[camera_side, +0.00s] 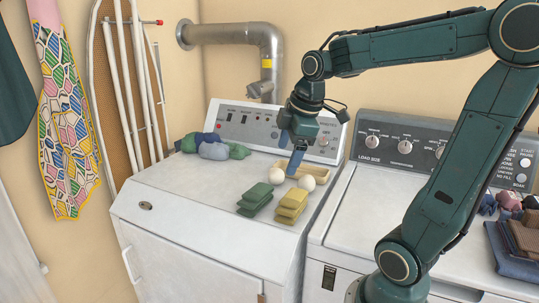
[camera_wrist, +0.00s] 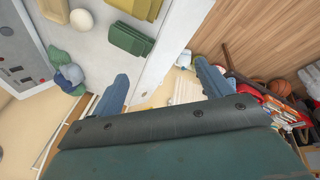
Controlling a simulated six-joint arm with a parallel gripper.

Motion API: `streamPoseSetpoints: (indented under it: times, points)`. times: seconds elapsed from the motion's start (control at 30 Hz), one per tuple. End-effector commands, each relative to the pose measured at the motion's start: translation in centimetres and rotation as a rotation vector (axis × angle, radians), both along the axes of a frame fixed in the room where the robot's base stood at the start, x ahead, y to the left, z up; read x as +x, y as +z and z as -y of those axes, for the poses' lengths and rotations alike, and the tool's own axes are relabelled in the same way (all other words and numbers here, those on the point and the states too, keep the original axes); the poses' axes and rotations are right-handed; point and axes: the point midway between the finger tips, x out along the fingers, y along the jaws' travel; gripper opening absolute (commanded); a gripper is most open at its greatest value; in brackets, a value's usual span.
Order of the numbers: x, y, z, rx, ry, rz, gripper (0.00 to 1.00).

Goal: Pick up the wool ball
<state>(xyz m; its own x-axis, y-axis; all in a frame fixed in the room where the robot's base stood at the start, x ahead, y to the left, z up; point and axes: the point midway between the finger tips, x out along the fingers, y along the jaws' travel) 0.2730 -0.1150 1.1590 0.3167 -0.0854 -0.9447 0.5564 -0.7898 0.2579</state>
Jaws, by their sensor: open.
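Two pale cream balls sit on top of the white left-hand machine in the side view: a left ball (camera_side: 277,176) and a right ball (camera_side: 307,183). I cannot tell which is the wool ball. One cream ball also shows in the wrist view (camera_wrist: 82,20), near the top edge. My gripper (camera_side: 290,152) is open, its blue fingers spread and nothing between them. In the side view it appears just above and behind the balls, partly in front of a shallow wooden tray (camera_side: 318,172). In the wrist view my gripper (camera_wrist: 162,71) is apart from the ball.
Green folded cloths (camera_side: 255,200) and yellow folded cloths (camera_side: 291,206) lie in front of the balls. A bundle of blue and green cloths (camera_side: 213,148) lies at the back left. The control panel (camera_side: 250,127) rises behind. The machine's front left top is clear.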

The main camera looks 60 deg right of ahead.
Motion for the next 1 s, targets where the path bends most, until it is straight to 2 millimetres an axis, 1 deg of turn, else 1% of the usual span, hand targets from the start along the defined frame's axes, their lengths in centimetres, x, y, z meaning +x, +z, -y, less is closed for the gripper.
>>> streamPoseSetpoints:
  times: [0.03,0.2,0.33,0.53,0.6,0.7,0.83,0.9,1.0]
  points:
    - [0.5,-0.3,1.4,-0.012,0.033,-0.017,0.78]
    - [1.6,-1.0,5.8,-0.054,0.176,-0.067,0.78]
    - [2.0,-1.9,9.4,-0.078,0.289,-0.099,0.78]
    - [1.7,-3.7,15.2,-0.107,0.463,-0.14,0.78]
    - [1.4,-4.4,17.2,-0.115,0.521,-0.151,0.78]
    - [0.8,-5.4,19.6,-0.124,0.596,-0.162,0.78]
    - [0.1,-6.3,21.7,-0.132,0.666,-0.169,0.78]
    - [-0.1,-6.6,22.4,-0.135,0.69,-0.172,0.78]
    - [-0.3,-6.8,22.8,-0.137,0.708,-0.173,0.78]
